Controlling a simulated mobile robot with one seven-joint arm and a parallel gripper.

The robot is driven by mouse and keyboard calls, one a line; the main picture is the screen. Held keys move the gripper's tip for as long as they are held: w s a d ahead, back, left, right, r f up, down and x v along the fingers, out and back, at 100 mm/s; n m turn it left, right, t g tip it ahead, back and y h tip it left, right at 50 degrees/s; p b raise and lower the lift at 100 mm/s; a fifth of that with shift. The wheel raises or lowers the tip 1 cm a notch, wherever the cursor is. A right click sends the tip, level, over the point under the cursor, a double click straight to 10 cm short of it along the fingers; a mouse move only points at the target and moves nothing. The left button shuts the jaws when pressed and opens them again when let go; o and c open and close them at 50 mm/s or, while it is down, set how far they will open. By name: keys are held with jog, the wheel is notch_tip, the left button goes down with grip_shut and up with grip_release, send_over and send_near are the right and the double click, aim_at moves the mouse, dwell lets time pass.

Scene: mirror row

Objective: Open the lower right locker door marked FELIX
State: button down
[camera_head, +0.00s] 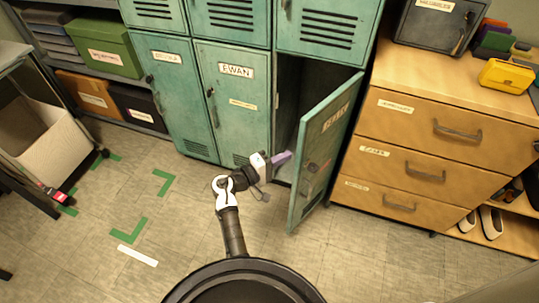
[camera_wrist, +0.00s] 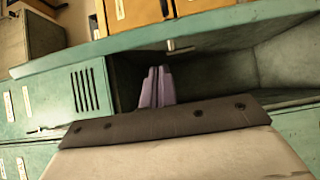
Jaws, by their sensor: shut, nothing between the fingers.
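The lower right locker door (camera_head: 325,150) is green and stands ajar, swung out from its right side. A label (camera_head: 335,117) sits near its top, too small to read surely. A small handle or lock (camera_head: 312,167) shows below it. The dark locker opening (camera_head: 288,105) shows to its left. My gripper (camera_head: 282,158) has purple fingers, shut and empty, at the opening on the inner side of the door. The wrist view shows the fingers (camera_wrist: 157,88) pressed together before the dark interior, with the door (camera_wrist: 120,42) as a green band above them. Contact with the door cannot be told.
The EWAN locker (camera_head: 232,100) is shut at the left. A wooden drawer unit (camera_head: 440,130) stands close to the right of the open door, with shoes (camera_head: 490,222) on a low shelf beyond.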

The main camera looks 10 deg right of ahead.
jog(key=shift+s+d, duration=0.5)
jog(key=shift+s, duration=0.35)
